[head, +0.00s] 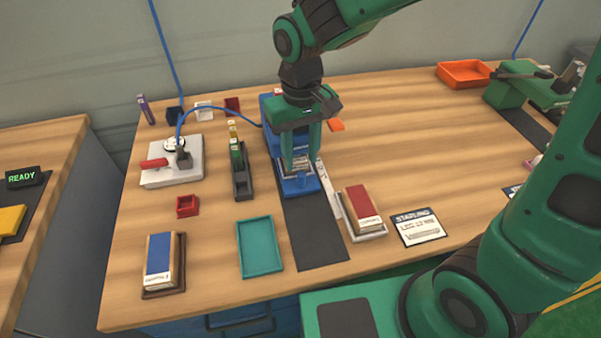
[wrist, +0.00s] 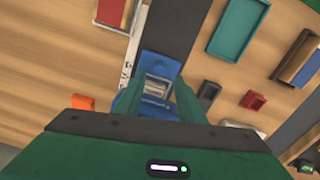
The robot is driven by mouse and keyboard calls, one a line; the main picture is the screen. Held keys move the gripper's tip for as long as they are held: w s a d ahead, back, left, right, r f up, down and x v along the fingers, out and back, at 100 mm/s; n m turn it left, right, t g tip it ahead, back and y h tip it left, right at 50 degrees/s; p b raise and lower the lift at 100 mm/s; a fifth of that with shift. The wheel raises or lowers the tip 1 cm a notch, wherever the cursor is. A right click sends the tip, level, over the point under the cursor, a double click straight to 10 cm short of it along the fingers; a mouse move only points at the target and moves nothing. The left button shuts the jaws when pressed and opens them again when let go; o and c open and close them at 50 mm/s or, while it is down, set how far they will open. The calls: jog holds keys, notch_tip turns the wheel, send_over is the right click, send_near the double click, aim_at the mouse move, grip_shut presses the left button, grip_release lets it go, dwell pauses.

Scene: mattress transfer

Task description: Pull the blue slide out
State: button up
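The blue slide (head: 301,186) juts toward the near side from a blue device (head: 266,108) on the wooden table. A pale, metallic-looking block sits on it. The slide also shows in the wrist view (wrist: 160,63), with the block (wrist: 156,88) between my fingers. My gripper (head: 301,162) points down over the slide, its two green fingers apart, one on each side of the block. I cannot tell whether the fingers touch it. The gripper's own body hides part of the device behind.
A dark strip (head: 313,232) runs toward me from the slide. A red-topped block (head: 361,203) on a tray stands close on its right, a black rack (head: 241,180) on its left. A teal tray (head: 260,246) and a blue-topped block (head: 160,260) lie nearer.

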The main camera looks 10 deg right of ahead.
aim_at(301, 174)
notch_tip(301, 174, down, 7)
jog(key=shift+d+f, duration=0.1)
dwell(0.4)
grip_shut()
